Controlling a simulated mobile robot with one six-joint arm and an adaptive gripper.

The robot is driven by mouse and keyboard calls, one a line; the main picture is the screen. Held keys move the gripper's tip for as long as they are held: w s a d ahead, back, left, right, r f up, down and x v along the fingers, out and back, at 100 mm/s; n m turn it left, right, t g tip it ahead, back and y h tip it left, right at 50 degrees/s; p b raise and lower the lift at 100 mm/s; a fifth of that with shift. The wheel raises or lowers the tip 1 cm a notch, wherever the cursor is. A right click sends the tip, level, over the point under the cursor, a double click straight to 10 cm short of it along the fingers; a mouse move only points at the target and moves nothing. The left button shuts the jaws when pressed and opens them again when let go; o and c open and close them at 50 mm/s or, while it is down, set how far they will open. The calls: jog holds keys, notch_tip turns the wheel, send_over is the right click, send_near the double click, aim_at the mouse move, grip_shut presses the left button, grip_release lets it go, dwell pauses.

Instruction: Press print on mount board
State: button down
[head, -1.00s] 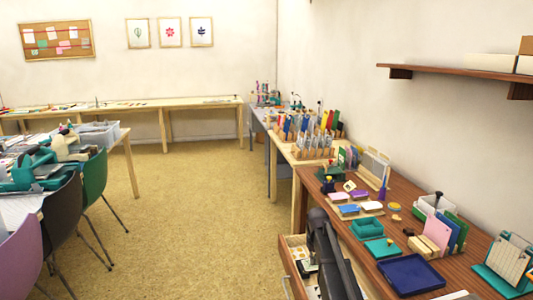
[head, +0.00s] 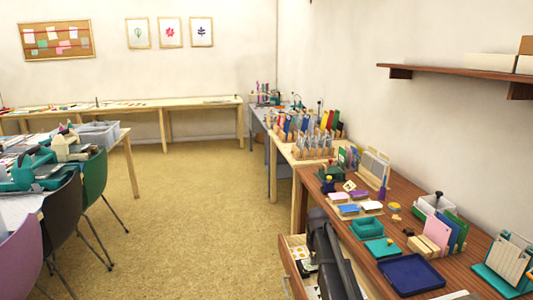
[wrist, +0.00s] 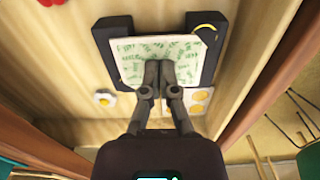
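A yellow arc marks the board's upper right corner. My gripper (wrist: 159,72) points at the lower middle of the print, with its two fingertips together. The fingertips appear over or against the print; whether they touch it I cannot tell. The board lies on a light wooden surface. In the head view, my dark arm reaches down by the open drawer (head: 288,268), hiding much of its inside.
In the head view, the brown worktop (head: 455,276) carries a blue tray (head: 410,274), teal boxes (head: 366,229) and several inkpads. A shelf (head: 450,78) hangs above. The floor left of the drawer is clear.

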jog(key=shift+r, duration=0.15)
dwell(0.4)
jog(key=shift+r+p, duration=3.4)
jog(key=shift+p, duration=0.15)
jog(key=s+m, duration=0.2)
jog(key=s, duration=2.5)
notch_tip(320, 180, up, 14)
jog(key=p, duration=1.4)
jog(key=shift+w+a, duration=0.25)
jog(key=shift+w, duration=0.15)
